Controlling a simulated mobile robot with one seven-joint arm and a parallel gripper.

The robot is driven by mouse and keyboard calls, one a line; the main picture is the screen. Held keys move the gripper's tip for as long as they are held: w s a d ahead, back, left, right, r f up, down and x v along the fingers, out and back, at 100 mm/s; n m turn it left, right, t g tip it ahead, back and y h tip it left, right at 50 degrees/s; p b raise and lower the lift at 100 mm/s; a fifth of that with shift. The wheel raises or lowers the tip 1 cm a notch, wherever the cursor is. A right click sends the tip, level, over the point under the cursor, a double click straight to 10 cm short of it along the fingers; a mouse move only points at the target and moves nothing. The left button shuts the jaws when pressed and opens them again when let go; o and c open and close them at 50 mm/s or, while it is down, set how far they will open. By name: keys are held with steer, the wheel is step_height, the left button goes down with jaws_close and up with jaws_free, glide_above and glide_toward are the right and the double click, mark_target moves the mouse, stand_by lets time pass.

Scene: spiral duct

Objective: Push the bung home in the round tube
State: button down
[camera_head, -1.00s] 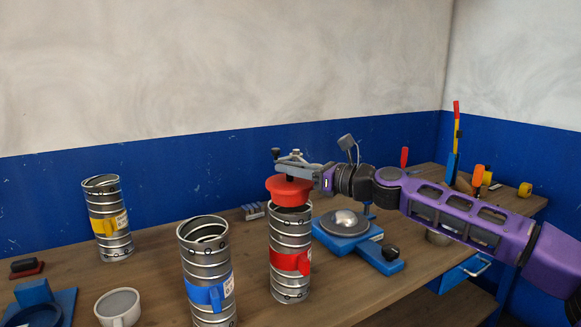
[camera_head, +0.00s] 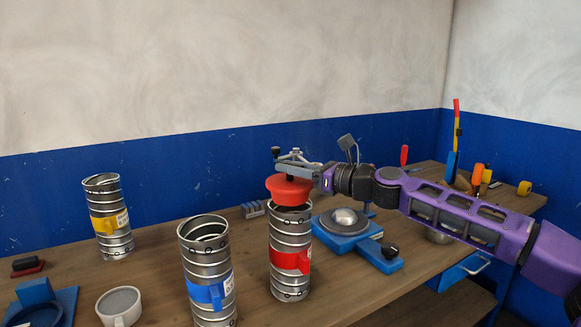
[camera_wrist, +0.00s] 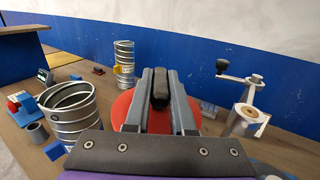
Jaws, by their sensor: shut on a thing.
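The red bung (camera_head: 289,190) sits at the mouth of the tube with the red band (camera_head: 291,258), its wide red rim standing above the tube's edge. My gripper (camera_head: 290,172) is shut on the bung's dark knob, directly over that tube. In the wrist view the gripper's fingers (camera_wrist: 158,95) close around the dark knob, with the red bung (camera_wrist: 122,108) spread below them. The fingers and bung hide the tube's mouth there. A blue-banded tube (camera_head: 207,270) stands open to the left, and a yellow-banded tube (camera_head: 108,218) stands open further back.
A white mug (camera_head: 118,307) and a blue fixture (camera_head: 42,302) stand at the front left. A blue device with a silver dome (camera_head: 345,222) sits close to the right of the red-banded tube. The bench between the yellow-banded and red-banded tubes is mostly clear.

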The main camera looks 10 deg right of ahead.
mark_target(291, 186)
steer(key=shift+f+b, duration=1.15)
steer(key=shift+f, duration=1.15)
steer(key=c, duration=0.7)
jaws_free()
steer(key=v, duration=1.7)
steer(key=shift+s+d+p, duration=0.1)
steer(key=shift+d+p, duration=0.1)
steer(key=shift+p, duration=0.2)
